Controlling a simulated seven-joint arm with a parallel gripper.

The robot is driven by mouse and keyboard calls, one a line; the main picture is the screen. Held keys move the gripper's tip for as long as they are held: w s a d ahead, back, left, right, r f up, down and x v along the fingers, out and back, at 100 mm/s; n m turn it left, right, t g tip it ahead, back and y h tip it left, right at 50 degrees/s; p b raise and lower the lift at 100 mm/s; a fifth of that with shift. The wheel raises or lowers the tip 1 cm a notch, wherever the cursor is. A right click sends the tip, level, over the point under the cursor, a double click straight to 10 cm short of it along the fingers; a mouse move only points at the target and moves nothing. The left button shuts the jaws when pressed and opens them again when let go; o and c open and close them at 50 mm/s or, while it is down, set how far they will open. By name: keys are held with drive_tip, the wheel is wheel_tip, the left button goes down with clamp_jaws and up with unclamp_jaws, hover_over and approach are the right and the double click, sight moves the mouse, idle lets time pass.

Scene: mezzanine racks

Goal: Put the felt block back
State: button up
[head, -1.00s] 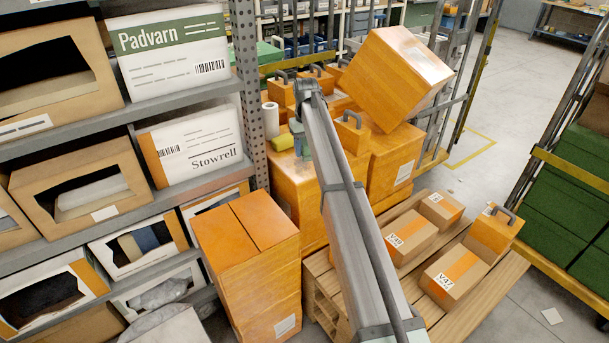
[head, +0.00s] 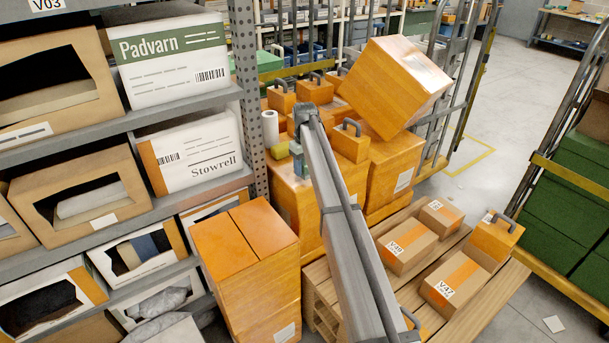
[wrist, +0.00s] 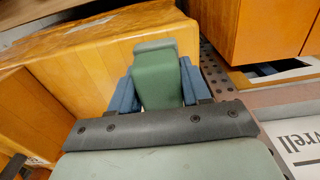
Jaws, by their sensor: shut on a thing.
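The felt block (wrist: 157,78), a green body with a grey layer at its far end, is between the blue fingers of my gripper (wrist: 160,88) in the wrist view. My gripper is shut on it. In the head view my gripper (head: 299,165) hangs from the arm's end, beside or over the left part of a large orange box (head: 283,190). The block is too small there to tell clearly from the fingers. I cannot tell whether it touches anything below.
A white roll (head: 270,129) and a yellow-green roll (head: 275,150) are left of my gripper. Orange handled blocks (head: 349,143) and a tilted orange box (head: 394,88) are right and behind. The perforated rack post (head: 248,90) and Stowrell box (head: 196,153) are left.

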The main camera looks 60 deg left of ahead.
sight(304, 174)
drive_tip(key=shift+f, duration=1.7)
drive_tip(key=shift+f, duration=0.1)
drive_tip(key=o, duration=1.1)
wheel_tip(304, 174, up, 12)
drive_tip(key=shift+r, duration=0.1)
